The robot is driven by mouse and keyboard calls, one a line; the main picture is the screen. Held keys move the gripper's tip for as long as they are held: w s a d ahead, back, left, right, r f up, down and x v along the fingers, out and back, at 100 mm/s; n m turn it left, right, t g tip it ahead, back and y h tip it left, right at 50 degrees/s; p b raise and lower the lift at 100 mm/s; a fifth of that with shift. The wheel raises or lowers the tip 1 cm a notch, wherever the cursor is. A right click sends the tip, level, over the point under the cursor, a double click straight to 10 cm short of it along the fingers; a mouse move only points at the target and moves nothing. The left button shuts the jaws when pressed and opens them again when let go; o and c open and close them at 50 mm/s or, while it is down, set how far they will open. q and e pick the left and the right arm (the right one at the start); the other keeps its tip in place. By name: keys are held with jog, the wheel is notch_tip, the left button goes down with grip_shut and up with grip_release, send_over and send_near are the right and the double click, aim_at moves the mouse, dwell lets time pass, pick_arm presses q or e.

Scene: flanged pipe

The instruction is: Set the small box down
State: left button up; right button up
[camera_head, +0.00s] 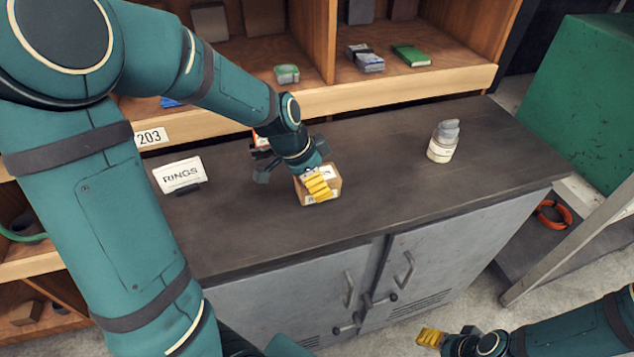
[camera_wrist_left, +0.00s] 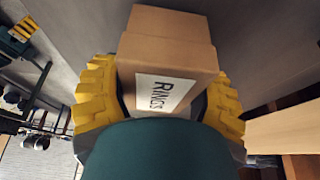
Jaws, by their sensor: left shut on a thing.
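The small box (camera_head: 334,184) is brown cardboard and is at or just above the dark counter top (camera_head: 390,205); I cannot tell whether its base touches. My left gripper (camera_head: 317,185) is shut on it, its yellow finger pads partly covering it. In the left wrist view the box (camera_wrist_left: 165,55) sits between the two yellow pads of the left gripper (camera_wrist_left: 160,100), and its white label reads "RINGS". My right gripper (camera_head: 432,338) is low at the right, away from the counter; its finger opening is not clear.
A white "RINGS" sign (camera_head: 180,175) stands on the counter left of the box. A jar (camera_head: 443,142) with a grey top stands to the right. A wooden shelf (camera_head: 400,82) runs behind. The counter between box and jar is clear.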

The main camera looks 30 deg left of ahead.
pick_arm(q)
jog(key=shift+f, duration=0.25)
jog(key=shift+r, duration=0.1)
jog(key=o, duration=0.9)
jog(key=shift+f, duration=0.2)
jog(key=shift+c, duration=0.2)
jog(key=o, duration=0.5)
jog(key=shift+r, duration=0.1)
jog(key=shift+r, duration=0.1)
jog(key=p+v, duration=0.3)
jog(key=v, duration=0.9)
